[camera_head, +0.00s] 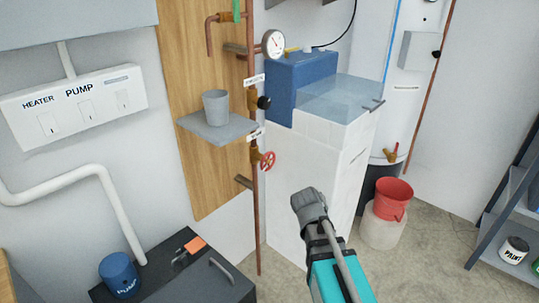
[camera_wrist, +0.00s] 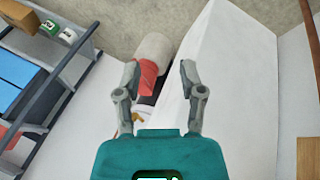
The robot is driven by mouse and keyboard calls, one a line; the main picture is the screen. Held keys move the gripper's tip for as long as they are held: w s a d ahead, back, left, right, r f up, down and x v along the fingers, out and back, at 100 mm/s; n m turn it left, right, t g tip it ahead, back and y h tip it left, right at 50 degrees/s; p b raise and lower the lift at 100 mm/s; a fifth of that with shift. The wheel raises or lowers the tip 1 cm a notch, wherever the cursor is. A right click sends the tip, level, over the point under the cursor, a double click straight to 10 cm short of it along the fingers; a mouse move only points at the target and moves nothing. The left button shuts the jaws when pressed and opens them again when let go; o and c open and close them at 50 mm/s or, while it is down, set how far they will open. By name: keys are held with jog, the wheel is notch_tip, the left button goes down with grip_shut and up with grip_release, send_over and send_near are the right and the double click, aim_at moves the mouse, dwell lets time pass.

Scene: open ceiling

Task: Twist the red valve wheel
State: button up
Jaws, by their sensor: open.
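The red valve wheel (camera_head: 268,161) sits on a brass valve on the vertical copper pipe, left of the white cabinet in the head view. A small tag is fixed just above it. My gripper (camera_wrist: 160,68) is open in the wrist view, its two grey fingers spread apart with nothing held between them. In the head view my arm reaches up from the bottom, below and to the right of the wheel and apart from it. The wheel does not show in the wrist view.
A grey shelf (camera_head: 220,128) with a grey cup (camera_head: 216,106) juts out left of the pipe above the wheel. The white cabinet (camera_head: 300,190) stands close right of it. A red bucket (camera_head: 393,198) sits on a pale cylinder. A dark box (camera_head: 185,282) stands below left.

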jog(key=w+a+r+m+t+h, duration=0.1)
jog(key=w+a+r+t+h, duration=0.1)
jog(key=a, duration=0.7)
jog(key=w+a+r+m+t+h, duration=0.2)
jog(key=w+a+r+t, duration=0.2)
jog(key=a+r, duration=0.5)
jog(key=w+a+r+m+t+h, duration=0.1)
jog(key=w+a+r+t, duration=0.2)
jog(key=a, duration=0.6)
notch_tip(320, 180, up, 3)
jog(key=t, duration=0.3)
jog(key=shift+a+f+m+h, duration=0.15)
jog(key=shift+a+m+h, duration=0.2)
jog(key=shift+m+h, duration=0.05)
jog(key=shift+w+d, duration=0.15)
jog(key=shift+w, duration=0.1)
send_over(270, 169)
jog(key=shift+w, duration=0.45)
grip_shut()
